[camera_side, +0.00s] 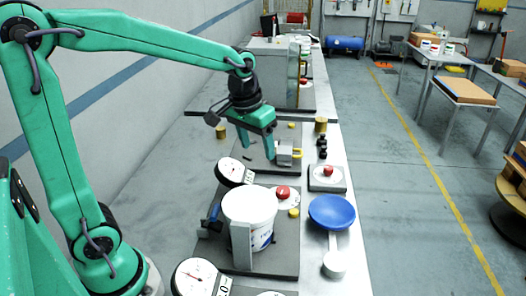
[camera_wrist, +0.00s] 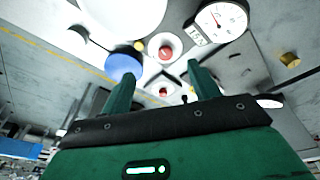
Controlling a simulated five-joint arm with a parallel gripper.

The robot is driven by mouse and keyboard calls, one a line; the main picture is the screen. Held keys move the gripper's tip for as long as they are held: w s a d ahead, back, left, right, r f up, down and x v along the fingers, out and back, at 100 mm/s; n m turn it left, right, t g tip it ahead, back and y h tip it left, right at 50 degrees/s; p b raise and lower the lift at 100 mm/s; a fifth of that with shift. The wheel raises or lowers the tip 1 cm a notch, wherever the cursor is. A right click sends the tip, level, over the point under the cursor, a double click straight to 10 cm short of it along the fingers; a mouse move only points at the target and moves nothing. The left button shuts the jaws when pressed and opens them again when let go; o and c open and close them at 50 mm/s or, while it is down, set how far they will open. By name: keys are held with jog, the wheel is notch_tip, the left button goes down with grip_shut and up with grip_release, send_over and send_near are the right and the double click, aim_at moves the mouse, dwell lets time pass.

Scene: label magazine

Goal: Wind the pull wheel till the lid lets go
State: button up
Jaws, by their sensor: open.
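My gripper (camera_side: 257,143) is open and empty, pointing down above the grey plate (camera_side: 256,160) in the middle of the bench. Its two green fingers also show in the wrist view (camera_wrist: 160,78), with nothing between them but the scene beyond. A white tub (camera_side: 247,228) stands upright on a nearer dark plate, beside a pale upright bracket (camera_side: 241,248). Its top looks pale, and I cannot tell whether a lid is on it. I cannot make out for certain which part is the pull wheel. A small grey block with a yellow loop (camera_side: 288,154) is just right of the fingers.
A dial gauge (camera_side: 236,171) stands behind the tub, another (camera_side: 196,277) in front. Red buttons (camera_side: 283,192) and (camera_side: 327,171), a blue dish (camera_side: 332,211) and a white cup (camera_side: 335,264) are along the right. Brass cylinders (camera_side: 320,125) stand farther back.

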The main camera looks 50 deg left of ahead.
aim_at(283, 189)
jog(key=w+f, duration=0.3)
jog(key=w+a+f+n+g, duration=0.1)
jog(key=w+f, duration=0.3)
jog(key=w+f+g, duration=0.1)
jog(key=w+f, duration=0.2)
jog(key=f, duration=0.1)
jog(key=shift+w+a+f, duration=0.15)
jog(key=shift+w+a, duration=0.05)
jog(key=shift+w, duration=0.1)
jog(key=shift+f, duration=0.15)
jog(key=shift+f, duration=3.8)
jog(key=c, duration=1)
